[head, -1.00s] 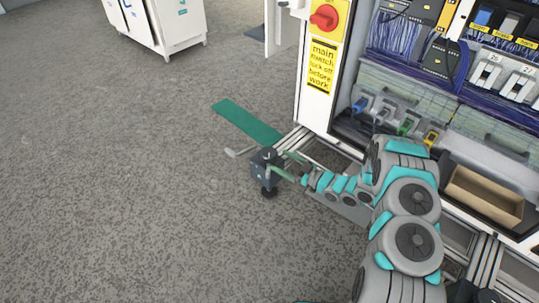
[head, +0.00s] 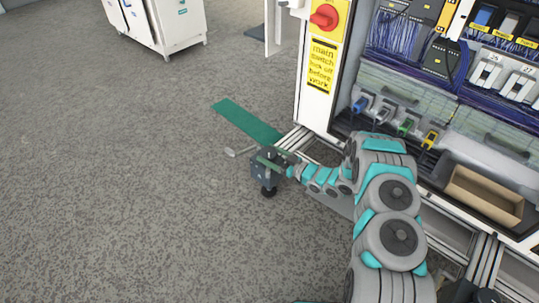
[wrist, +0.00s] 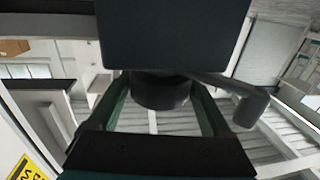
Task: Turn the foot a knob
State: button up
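The foot unit is a dark block (head: 262,172) low beside the cabinet's frame, with a round black foot pad (head: 269,192) under it and a lever with a pale grip (head: 231,152) pointing left. In the wrist view the block (wrist: 175,35) fills the top middle. A black round knob (wrist: 160,94) shows against it, and the lever's grey grip (wrist: 250,108) is at the right. My gripper (head: 268,160) is at the block's top; its dark green fingers (wrist: 160,108) stand apart on either side of the knob. Whether they touch it I cannot tell.
A green strip (head: 245,121) lies on the floor behind the foot unit. The cabinet with a red main switch (head: 325,17) and a cardboard box (head: 484,194) stand to the right. A white cabinet (head: 160,25) is at the back left. The carpet on the left is clear.

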jog(key=c, duration=0.8)
jog(key=shift+w+d+f+n+g+y+b, duration=0.15)
jog(key=shift+n+g+y+b, duration=0.25)
jog(key=shift+n+g, duration=0.25)
jog(key=n+g+y+b, duration=0.1)
jog(key=g+b, duration=0.1)
jog(key=shift+f+n+g, duration=0.1)
jog(key=shift+n+g, duration=0.15)
jog(key=shift+g, duration=0.1)
jog(key=shift+n+g+b, duration=0.5)
jog(key=shift+g+b, duration=0.25)
jog(key=shift+g, duration=0.05)
jog(key=shift+r+n+g+b, duration=0.2)
jog(key=shift+n+g+b, duration=0.1)
jog(key=shift+g+b, duration=0.1)
jog(key=o, duration=1.2)
jog(key=shift+r, duration=0.1)
